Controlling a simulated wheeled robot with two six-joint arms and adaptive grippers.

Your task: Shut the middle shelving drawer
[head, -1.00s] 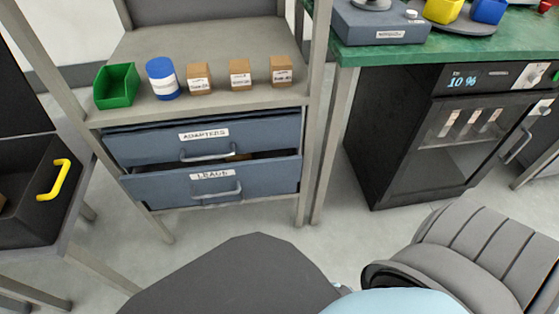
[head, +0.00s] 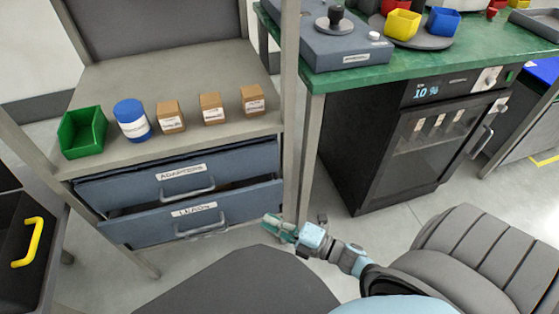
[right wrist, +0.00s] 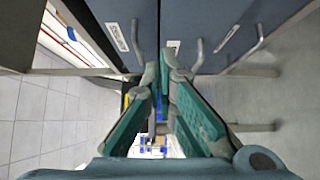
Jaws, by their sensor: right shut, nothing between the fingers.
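Each has a grey bar handle. My right gripper (head: 280,228) is just right of the lower drawer's front, shut and empty. In the right wrist view its green fingers (right wrist: 165,72) meet at the tips near the drawer fronts and handles; I cannot tell whether they touch. My left gripper is not in view.
A green bin (head: 84,132), a blue-and-white jar (head: 132,120) and small brown boxes (head: 211,108) stand on the shelf above. A shelving post (head: 290,110) rises beside the drawers. A black cabinet (head: 370,150) is right; a black bin with yellow handle (head: 30,243) is left.

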